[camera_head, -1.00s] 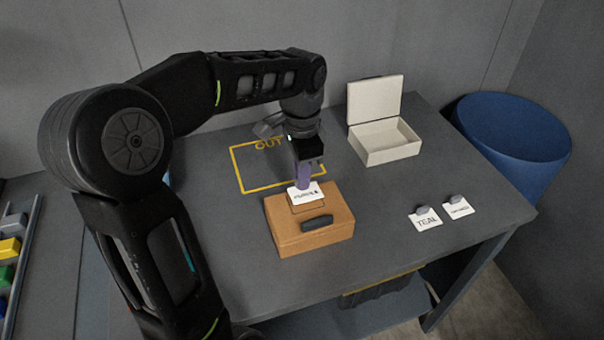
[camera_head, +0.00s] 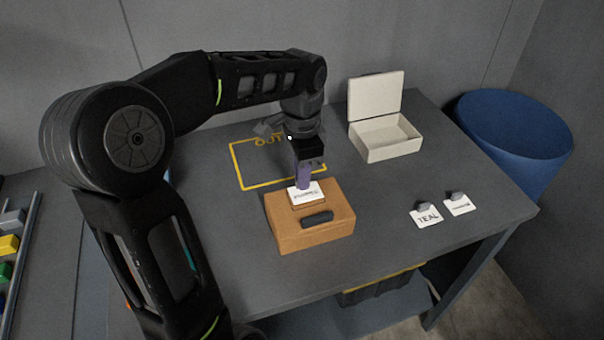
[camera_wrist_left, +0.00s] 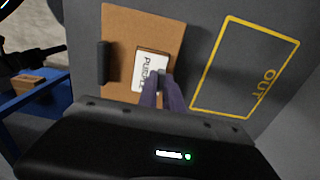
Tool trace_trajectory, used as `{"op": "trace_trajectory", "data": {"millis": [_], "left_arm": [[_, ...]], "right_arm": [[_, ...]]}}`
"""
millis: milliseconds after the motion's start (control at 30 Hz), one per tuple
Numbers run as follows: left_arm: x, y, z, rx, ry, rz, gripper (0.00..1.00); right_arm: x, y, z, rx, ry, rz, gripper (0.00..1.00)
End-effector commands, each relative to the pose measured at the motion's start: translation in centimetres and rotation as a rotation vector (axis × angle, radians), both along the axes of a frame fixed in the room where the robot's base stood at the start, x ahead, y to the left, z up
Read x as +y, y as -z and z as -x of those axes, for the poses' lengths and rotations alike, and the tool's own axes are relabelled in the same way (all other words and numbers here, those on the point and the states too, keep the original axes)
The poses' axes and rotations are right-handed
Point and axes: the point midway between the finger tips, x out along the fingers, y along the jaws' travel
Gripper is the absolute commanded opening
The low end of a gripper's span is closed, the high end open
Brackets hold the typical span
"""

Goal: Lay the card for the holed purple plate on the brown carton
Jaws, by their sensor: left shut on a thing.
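I cannot tell whether the card touches the carton. The holed purple plate is not visible. My right gripper is out of view.
A card reading "TEAL" (camera_head: 428,219) and another card (camera_head: 460,207) lie at the table's right. An open white box (camera_head: 392,153) stands behind them. A yellow outline marked "OUT" (camera_head: 237,165) lies behind the carton. A blue bin (camera_head: 515,140) stands right of the table.

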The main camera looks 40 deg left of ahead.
Motion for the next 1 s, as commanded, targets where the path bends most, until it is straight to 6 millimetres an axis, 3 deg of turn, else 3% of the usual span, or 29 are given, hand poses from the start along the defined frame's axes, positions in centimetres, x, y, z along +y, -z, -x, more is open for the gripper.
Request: {"op": "trace_trajectory", "data": {"millis": [1000], "left_arm": [[0.0, 1.1, 0.0, 0.0, 0.0, 0.0, 0.0]], "right_arm": [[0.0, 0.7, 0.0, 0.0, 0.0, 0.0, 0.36]]}}
